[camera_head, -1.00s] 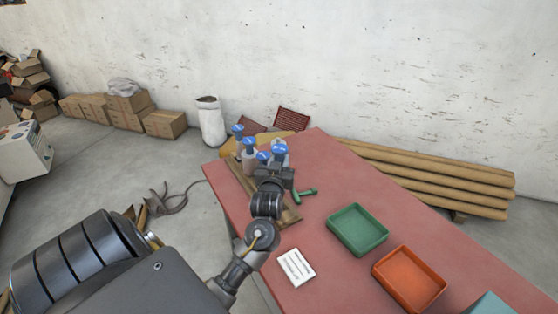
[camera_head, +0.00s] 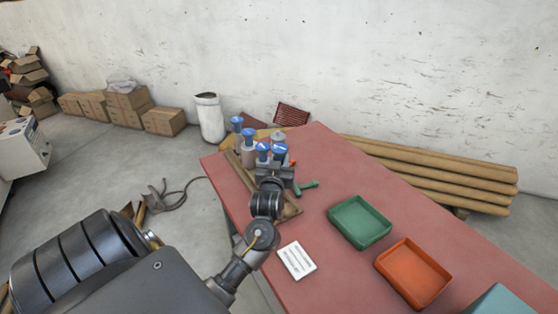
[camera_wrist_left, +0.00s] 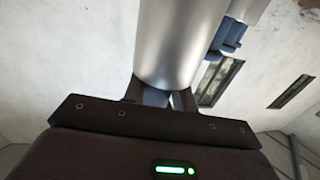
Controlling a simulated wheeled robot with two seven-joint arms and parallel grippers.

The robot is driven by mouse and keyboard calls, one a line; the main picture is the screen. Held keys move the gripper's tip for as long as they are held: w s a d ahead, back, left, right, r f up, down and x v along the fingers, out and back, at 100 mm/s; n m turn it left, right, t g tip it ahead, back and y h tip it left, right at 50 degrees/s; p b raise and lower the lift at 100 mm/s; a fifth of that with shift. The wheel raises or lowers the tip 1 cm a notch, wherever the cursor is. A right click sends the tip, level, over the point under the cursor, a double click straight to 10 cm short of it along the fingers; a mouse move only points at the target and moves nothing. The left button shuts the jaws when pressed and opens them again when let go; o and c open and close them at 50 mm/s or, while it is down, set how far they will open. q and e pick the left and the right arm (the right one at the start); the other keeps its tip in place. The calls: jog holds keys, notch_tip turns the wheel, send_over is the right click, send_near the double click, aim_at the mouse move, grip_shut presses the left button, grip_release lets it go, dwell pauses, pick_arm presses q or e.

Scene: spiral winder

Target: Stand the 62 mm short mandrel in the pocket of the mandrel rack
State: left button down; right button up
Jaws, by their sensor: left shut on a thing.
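Several mandrels with blue tops stand in a row at the far left end of the table in the head view, the farthest one (camera_head: 236,122) at the left. The wooden mandrel rack (camera_head: 291,209) lies along the table's left edge, partly covered by my left arm. My left gripper (camera_head: 276,168) is at the row, shut on a mandrel whose blue top (camera_head: 280,149) shows just beyond it. In the left wrist view the held mandrel is a smooth silver cylinder (camera_wrist_left: 183,45) between the fingers. Its lower end and the rack pocket are hidden. My right gripper is not in view.
A green handled tool (camera_head: 308,187) lies just right of my gripper. A green tray (camera_head: 359,222), an orange tray (camera_head: 413,273) and a white card (camera_head: 297,260) sit on the red table. Another mandrel with a blue part (camera_wrist_left: 232,38) is close beside the held one.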

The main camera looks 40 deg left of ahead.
pick_arm(q)
jog(key=shift+f+b, duration=1.65)
jog(key=shift+b, duration=0.1)
jog(key=shift+f+b, duration=0.7)
jog(key=shift+f, duration=0.55)
jog(key=c, duration=1.1)
grip_release()
jog(key=shift+o, duration=0.3)
jog(key=shift+f, duration=0.1)
jog(key=b+v, duration=0.1)
jog(key=v, duration=0.9)
jog(key=shift+s+d, duration=0.2)
jog(key=shift+s, duration=0.15)
